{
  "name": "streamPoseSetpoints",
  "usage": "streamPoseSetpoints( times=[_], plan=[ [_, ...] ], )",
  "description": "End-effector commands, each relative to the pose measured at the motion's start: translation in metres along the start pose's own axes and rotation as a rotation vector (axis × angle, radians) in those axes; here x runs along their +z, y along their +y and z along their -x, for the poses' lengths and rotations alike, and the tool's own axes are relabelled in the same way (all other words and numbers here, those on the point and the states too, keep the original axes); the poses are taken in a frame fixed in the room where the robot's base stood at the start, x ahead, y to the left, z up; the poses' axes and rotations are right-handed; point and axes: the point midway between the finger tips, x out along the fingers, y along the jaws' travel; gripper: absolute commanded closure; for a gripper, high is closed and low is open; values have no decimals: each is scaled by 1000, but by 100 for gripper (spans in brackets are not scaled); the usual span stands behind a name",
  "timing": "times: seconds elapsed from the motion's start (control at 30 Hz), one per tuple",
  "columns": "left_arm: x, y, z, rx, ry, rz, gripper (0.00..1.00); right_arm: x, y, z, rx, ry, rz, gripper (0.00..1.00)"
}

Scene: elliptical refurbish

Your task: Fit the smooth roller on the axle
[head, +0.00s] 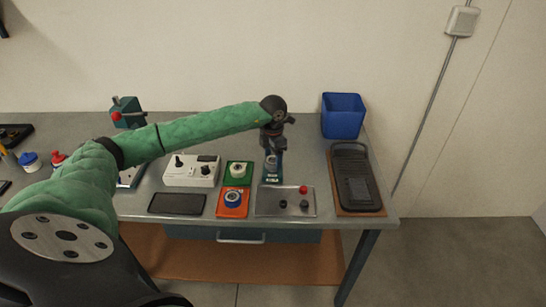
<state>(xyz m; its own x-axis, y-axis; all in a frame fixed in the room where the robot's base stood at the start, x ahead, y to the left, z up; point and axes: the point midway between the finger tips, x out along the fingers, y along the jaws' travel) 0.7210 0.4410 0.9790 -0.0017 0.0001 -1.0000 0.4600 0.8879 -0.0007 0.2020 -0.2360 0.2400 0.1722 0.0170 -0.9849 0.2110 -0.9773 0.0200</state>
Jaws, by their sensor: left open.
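My left gripper (273,146) is open and points down at the right part of the bench. Directly below it a small grey cylindrical part (271,162) stands on a dark teal base (272,179); the gripper partly hides it, and I cannot tell whether they touch. A pale ring-shaped roller (237,170) sits on a green mat (230,182). A blue-rimmed roller (233,197) sits on an orange mat (222,211). At this size I cannot tell which roller is smooth, and the axle is not clearly distinguishable. My right gripper is not in view.
A metal tray (265,208) with a red knob and small dark parts lies in front. A dark case (357,180) and blue bin (342,117) stand right. A white control box (190,178), black pad (177,204) and teal vise (127,108) are left.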

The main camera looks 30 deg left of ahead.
Motion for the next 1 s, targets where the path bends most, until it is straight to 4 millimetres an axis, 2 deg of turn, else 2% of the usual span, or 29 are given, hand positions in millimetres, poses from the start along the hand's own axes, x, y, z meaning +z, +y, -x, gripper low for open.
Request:
streamPoseSetpoints(
  times=[1.0],
  plan=[
    [0, 0, 67, 1, -1, 0, 40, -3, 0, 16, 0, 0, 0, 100]
  ],
)
